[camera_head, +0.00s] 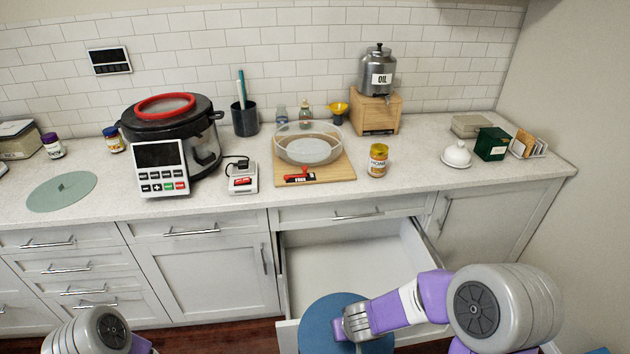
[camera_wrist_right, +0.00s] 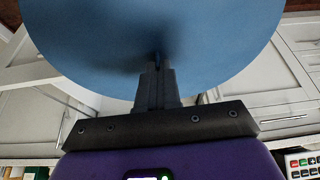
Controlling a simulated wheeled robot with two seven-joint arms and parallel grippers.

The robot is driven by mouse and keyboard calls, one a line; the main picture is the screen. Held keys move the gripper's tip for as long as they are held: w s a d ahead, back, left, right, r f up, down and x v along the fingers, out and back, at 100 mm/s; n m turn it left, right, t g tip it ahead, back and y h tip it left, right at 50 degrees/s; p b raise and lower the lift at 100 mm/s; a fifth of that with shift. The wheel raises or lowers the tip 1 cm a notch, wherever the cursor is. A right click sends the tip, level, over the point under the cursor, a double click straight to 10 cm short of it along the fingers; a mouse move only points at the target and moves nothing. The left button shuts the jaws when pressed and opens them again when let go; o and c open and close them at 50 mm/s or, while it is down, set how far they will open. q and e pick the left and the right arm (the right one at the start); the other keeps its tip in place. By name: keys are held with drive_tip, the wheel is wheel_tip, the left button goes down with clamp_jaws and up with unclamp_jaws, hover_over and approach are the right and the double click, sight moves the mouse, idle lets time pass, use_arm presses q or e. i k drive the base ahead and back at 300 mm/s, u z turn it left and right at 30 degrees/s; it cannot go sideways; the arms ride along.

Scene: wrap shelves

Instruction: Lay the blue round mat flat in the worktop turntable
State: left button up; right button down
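The blue round mat (camera_head: 318,318) is in my right gripper (camera_head: 352,325), over the front of the open drawer. In the right wrist view the mat (camera_wrist_right: 225,60) spreads wide beyond the fingertips (camera_wrist_right: 157,68), which are shut on a small part near its middle. A clear, round, low-walled dish (camera_head: 309,150), which looks like the worktop turntable, sits on a wooden board (camera_head: 340,172) at the middle of the worktop. The mat is apart from it, lower and nearer to me. My left arm shows only at the bottom left, with its gripper out of view.
The open drawer (camera_head: 360,262) looks empty. A honey jar (camera_head: 378,160) stands right of the board, a small white device (camera_head: 243,180) and pressure cooker (camera_head: 203,150) left. Bottles and an oil dispenser (camera_head: 377,72) stand behind. A green round mat (camera_head: 62,191) lies far left.

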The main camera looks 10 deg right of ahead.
sight(308, 147)
drive_tip(key=z, duration=0.15)
drive_tip(key=k, duration=0.35)
drive_tip(key=u, duration=1.05)
drive_tip(key=i, duration=1.35)
drive_tip(key=z, duration=0.75)
